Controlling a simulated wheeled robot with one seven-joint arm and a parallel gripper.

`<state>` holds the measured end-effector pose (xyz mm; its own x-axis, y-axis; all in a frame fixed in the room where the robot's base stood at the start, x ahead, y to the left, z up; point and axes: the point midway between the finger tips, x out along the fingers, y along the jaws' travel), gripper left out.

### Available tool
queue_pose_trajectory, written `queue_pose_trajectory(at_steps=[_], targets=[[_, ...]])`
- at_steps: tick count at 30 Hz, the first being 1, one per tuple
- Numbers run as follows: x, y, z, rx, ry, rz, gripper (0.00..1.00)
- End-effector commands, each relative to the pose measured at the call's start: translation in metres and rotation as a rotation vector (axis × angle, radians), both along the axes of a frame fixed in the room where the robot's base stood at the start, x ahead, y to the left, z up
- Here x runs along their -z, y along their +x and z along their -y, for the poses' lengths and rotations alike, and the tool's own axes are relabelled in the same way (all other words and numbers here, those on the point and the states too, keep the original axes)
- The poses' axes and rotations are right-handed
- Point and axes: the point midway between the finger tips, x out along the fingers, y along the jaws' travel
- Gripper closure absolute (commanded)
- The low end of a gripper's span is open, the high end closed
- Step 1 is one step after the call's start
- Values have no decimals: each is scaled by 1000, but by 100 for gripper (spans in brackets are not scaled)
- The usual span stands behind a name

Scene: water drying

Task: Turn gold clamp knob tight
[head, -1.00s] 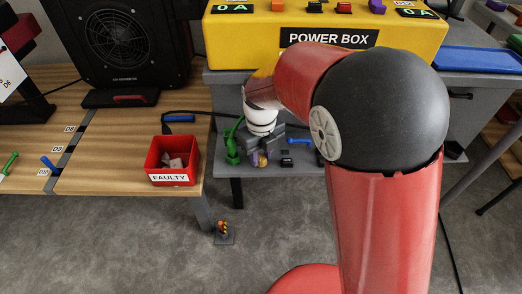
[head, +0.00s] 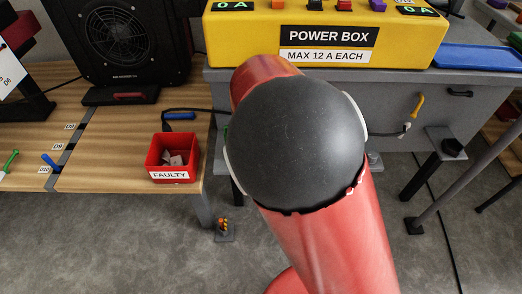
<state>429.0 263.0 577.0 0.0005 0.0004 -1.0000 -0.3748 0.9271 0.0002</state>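The gold clamp knob is not visible in the head view. My own arm, with its large black joint and red links, covers the middle of the picture, where the low grey shelf was seen earlier. My gripper is also hidden behind the arm, so its fingers and its place relative to the knob cannot be seen.
A yellow power box (head: 232,36) stands on a grey cabinet (head: 398,88) behind the arm. A red FAULTY bin (head: 170,177) sits on the wooden table (head: 105,170) at left. A blue tray (head: 480,58) lies at right. A small orange item (head: 222,225) is on the floor.

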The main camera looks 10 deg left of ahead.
Motion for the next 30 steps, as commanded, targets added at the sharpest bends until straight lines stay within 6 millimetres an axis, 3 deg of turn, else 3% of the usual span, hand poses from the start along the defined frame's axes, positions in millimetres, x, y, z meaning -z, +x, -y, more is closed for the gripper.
queue_pose_trajectory(at_steps=[7, 8, 13, 30], targets=[[0, 0, 0, -1, 1, 0, 94], [0, 0, 0, -1, 1, 0, 70], [0, 0, 0, -1, 1, 0, 50], [0, 0, 0, -8, 1, 0, 50]])
